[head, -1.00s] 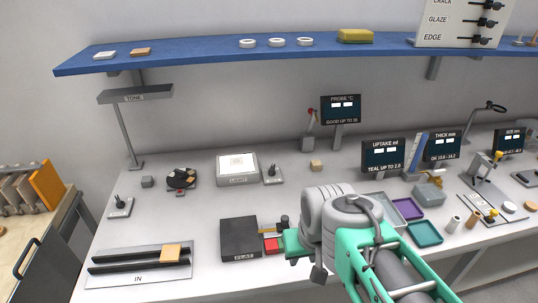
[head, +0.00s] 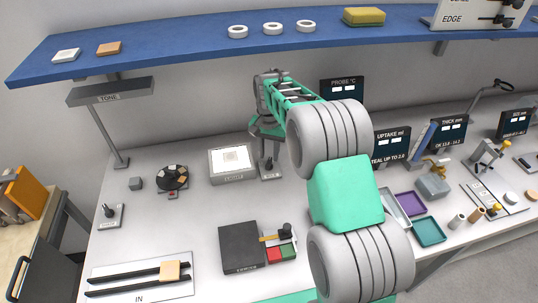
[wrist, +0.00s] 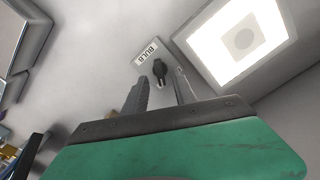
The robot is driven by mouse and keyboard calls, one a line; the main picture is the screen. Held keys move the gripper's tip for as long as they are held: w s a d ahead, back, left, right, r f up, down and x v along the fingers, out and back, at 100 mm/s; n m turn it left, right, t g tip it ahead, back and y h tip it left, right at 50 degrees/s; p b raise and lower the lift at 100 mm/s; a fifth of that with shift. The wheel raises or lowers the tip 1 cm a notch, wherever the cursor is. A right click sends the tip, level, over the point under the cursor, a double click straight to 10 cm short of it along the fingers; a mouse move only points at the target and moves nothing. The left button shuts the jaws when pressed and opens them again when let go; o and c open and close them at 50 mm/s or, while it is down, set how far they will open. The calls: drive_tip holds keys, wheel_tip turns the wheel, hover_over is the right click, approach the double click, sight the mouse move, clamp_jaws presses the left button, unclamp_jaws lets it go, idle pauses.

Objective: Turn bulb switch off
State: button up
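The bulb switch (wrist: 160,72) shows in the wrist view as a dark lever with a rounded knob on a pale plate labelled BULB. In the head view its plate (head: 271,174) sits just right of the light box, partly hidden by my gripper. The light box (head: 233,176) has a bright white top, and this panel (wrist: 240,40) glows in the wrist view with a grey disc on it. My gripper (wrist: 160,91) is open and empty, its two fingers apart on either side of the lever's line. I cannot tell whether they touch the lever.
Left of the light box are a round dark dial (head: 173,178) and another lever switch (head: 109,215). A dark box (head: 241,247) stands in front. The blue shelf (head: 200,50) hangs above, and the readout screen (head: 342,88) stands behind my arm.

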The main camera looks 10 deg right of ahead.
sight(269, 161)
drive_tip(key=shift+f, duration=1.7)
drive_tip(key=shift+c, duration=0.2)
clamp_jaws()
